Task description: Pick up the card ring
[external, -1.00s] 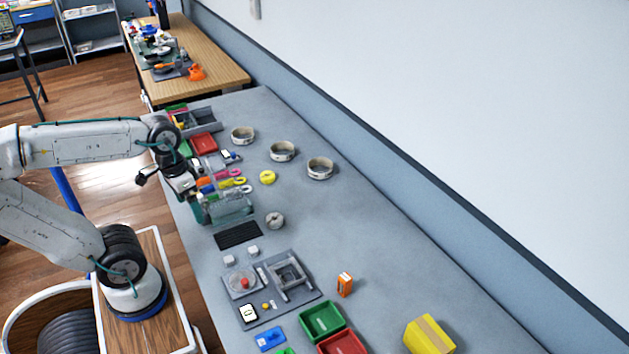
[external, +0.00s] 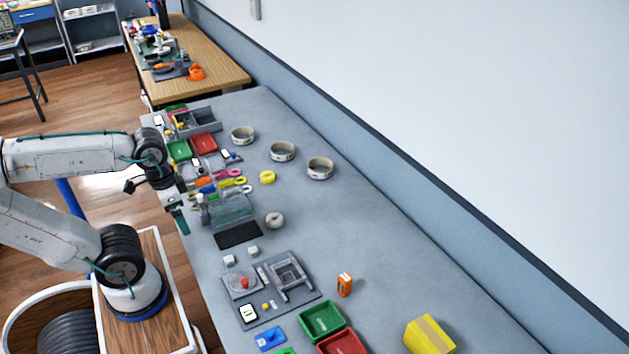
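My gripper (external: 180,217) hangs at the left edge of the grey table, its teal fingertips pointing down. I cannot tell whether it is open or shut; nothing clear shows in it. I cannot tell for sure which object is the card ring. Small pink and yellow looped items (external: 236,175) lie on the table to the right of the gripper. A yellow ring (external: 267,177) lies just beyond them. A thick whitish ring (external: 275,220) lies alone farther right, apart from the gripper.
A clear bin (external: 232,210) stands beside the gripper, with a black mat (external: 238,235) in front. Three beige round rolls (external: 282,151) stand along the back. A grey fixture plate (external: 300,293), green tray (external: 322,320) and yellow box (external: 428,336) are nearer. The right side is mostly clear.

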